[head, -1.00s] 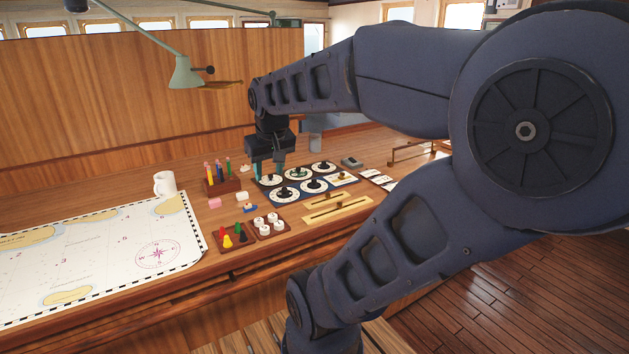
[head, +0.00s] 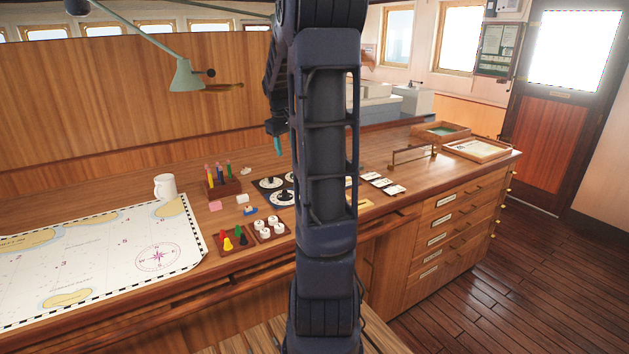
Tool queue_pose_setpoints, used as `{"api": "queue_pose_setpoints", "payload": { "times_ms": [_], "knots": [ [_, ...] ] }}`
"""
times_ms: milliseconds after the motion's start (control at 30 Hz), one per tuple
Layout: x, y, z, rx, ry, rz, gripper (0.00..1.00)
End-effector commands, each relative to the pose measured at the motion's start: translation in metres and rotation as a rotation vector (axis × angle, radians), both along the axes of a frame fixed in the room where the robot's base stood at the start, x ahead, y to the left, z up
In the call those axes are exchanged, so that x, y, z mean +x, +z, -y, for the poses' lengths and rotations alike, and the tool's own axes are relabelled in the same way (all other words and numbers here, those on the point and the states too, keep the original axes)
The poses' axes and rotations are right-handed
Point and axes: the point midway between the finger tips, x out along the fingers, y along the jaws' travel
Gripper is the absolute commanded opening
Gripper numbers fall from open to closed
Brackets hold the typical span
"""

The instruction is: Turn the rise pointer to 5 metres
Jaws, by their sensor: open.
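The dark dial board (head: 259,188) lies on the wooden desk, with white round dials and black pointers. Its left part shows in the head view, including a near dial (head: 282,197) and a far-left dial (head: 270,183). My own arm hides the rest of the board. I cannot tell which dial carries the rise pointer, nor read its setting. My gripper (head: 280,146) hangs above the desk, above and behind the board and clear of it. It is open, with a teal fingertip showing and the rest partly hidden by my arm.
Left of the board are a pen block (head: 222,188), a white mug (head: 164,186), a tray of coloured pawns (head: 232,238) and a rack of white pieces (head: 268,229). A chart (head: 100,255) covers the desk's left. White cards (head: 382,183) and a rail (head: 412,155) lie to the right.

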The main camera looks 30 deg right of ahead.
Motion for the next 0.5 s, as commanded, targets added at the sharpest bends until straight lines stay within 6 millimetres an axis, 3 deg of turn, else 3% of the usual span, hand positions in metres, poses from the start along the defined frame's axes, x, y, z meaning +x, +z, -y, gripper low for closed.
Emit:
{"api": "queue_pose_setpoints", "payload": {
  "times_ms": [200,500],
  "knots": [
    [0.039,-0.032,0.058,0.036,0.022,-0.047,0.43],
    [0.073,-0.080,0.135,0.098,0.053,-0.082,0.43]
  ]
}}
